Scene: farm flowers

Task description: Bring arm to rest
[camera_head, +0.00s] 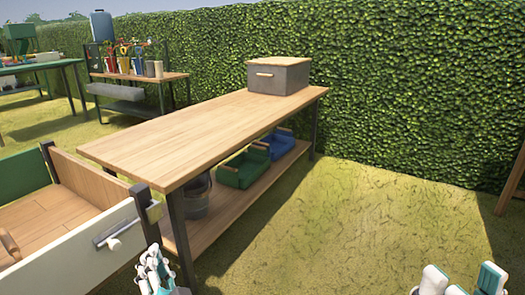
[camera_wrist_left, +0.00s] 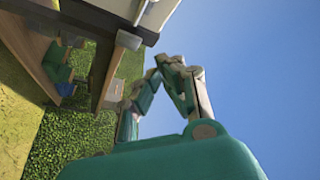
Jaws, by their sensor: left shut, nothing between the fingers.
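My left gripper (camera_head: 154,254) is at the bottom edge of the head view, in front of the wooden table and just right of the cart's white side. Its white and teal fingers are shut and empty. In the left wrist view the closed fingertips (camera_wrist_left: 160,68) show against hedge and sky, with nothing between them. White and teal parts of my right arm (camera_head: 460,284) show at the bottom right of the head view, cut off by the frame, so its jaw state is unclear.
A long wooden table (camera_head: 190,132) carries a grey box (camera_head: 278,78). Its lower shelf holds a green tray (camera_head: 240,172), a blue tray (camera_head: 284,145) and a bucket (camera_head: 197,196). A wooden cart (camera_head: 45,212) stands at left. A hedge (camera_head: 420,90) closes the back.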

